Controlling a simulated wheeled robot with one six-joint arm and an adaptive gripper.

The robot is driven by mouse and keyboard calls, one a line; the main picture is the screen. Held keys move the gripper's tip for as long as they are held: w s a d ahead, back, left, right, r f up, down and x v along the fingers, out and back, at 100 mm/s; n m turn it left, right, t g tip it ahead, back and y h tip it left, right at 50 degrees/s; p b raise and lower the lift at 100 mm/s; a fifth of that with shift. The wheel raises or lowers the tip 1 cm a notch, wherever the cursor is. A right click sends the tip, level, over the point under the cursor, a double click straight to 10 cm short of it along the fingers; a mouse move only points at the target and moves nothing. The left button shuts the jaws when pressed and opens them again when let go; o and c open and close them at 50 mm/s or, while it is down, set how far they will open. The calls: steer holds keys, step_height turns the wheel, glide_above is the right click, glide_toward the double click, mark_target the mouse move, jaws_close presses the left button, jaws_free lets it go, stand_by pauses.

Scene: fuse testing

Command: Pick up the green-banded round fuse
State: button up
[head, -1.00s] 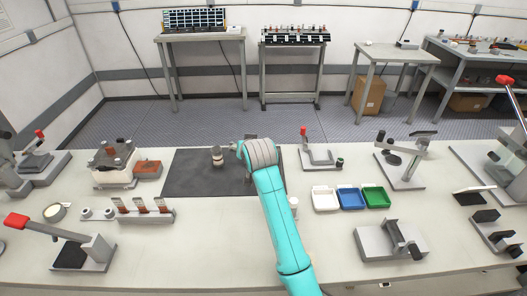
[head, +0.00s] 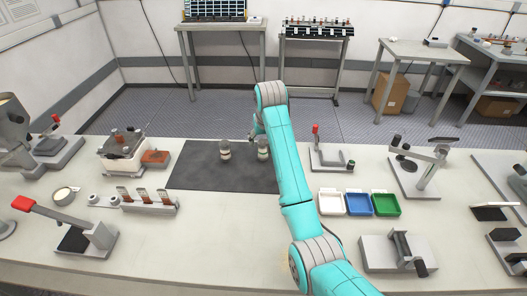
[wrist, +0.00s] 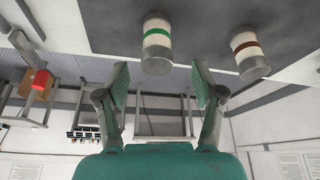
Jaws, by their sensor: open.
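The green-banded round fuse (wrist: 156,45), white with grey ends, stands on the dark mat in the wrist view, in line with the gap between my fingers. In the head view it appears to be the right one of two small cylinders (head: 263,149); its band is not clear there. My gripper (wrist: 160,82) is open and empty, with the fuse beyond its fingertips and apart from them. In the head view my gripper (head: 257,130) shows only partly, behind and above that fuse. A brown-banded fuse (wrist: 248,52) stands beside it, on the left in the head view (head: 225,151).
The dark mat (head: 200,175) is otherwise clear. A red-knobbed fixture (head: 328,160) stands right of it, with white, blue and green trays (head: 372,203) in front. A holder with several brown pieces (head: 147,204) and a boxy device (head: 122,150) lie left.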

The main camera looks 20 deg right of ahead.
mark_target(263, 146)
steer(key=shift+d+x, duration=0.2)
steer(key=shift+x, duration=2.55)
jaws_close()
